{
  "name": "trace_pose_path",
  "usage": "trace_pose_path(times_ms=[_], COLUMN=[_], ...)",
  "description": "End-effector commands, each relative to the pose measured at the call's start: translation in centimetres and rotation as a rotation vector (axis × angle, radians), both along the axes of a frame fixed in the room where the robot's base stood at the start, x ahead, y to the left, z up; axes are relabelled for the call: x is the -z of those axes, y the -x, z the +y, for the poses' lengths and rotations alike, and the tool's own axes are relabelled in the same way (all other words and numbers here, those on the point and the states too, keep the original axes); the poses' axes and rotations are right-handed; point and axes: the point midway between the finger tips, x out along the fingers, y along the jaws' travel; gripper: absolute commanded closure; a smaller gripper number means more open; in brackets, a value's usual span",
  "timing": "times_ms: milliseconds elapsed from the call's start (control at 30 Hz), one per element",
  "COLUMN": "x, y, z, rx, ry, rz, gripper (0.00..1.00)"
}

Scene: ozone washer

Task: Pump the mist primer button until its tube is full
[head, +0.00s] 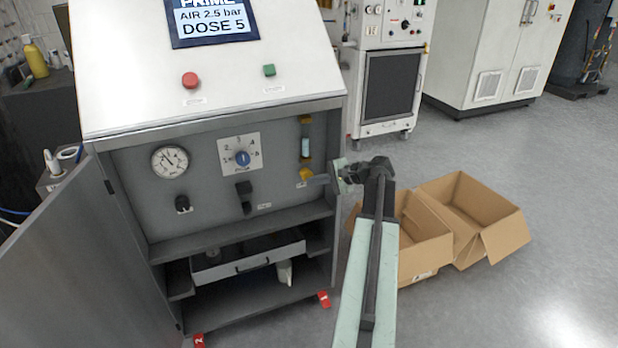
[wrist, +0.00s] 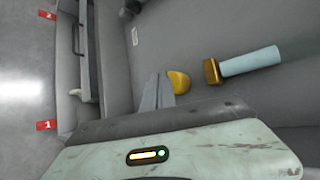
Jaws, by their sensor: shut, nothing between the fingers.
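The yellow mist primer button (head: 306,173) sits low on the right of the grey panel. It is also in the wrist view (wrist: 179,82), a rounded dome partly hidden by my fingers.
The panel also carries a gauge (head: 169,162), a dial (head: 240,154) and black knobs. An open drawer (head: 248,258) is below. The cabinet door (head: 62,240) stands open at left. Open cardboard boxes (head: 470,215) lie on the floor at right. The screen (head: 212,22) reads "DOSE 5".

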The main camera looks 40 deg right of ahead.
Motion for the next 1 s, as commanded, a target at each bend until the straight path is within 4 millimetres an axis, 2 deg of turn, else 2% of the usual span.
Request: trace_pose_path(times_ms=[33,800,1000], x=[-1.05,-1.08,-1.09], y=[-1.89,-2.52,-2.06], z=[-0.87,-0.62,-0.45], rx=[0.015,0.01,0.009], ry=[0.015,0.015,0.015], rz=[-0.04,-0.04,-0.04], gripper=[1.0,1.0,1.0])
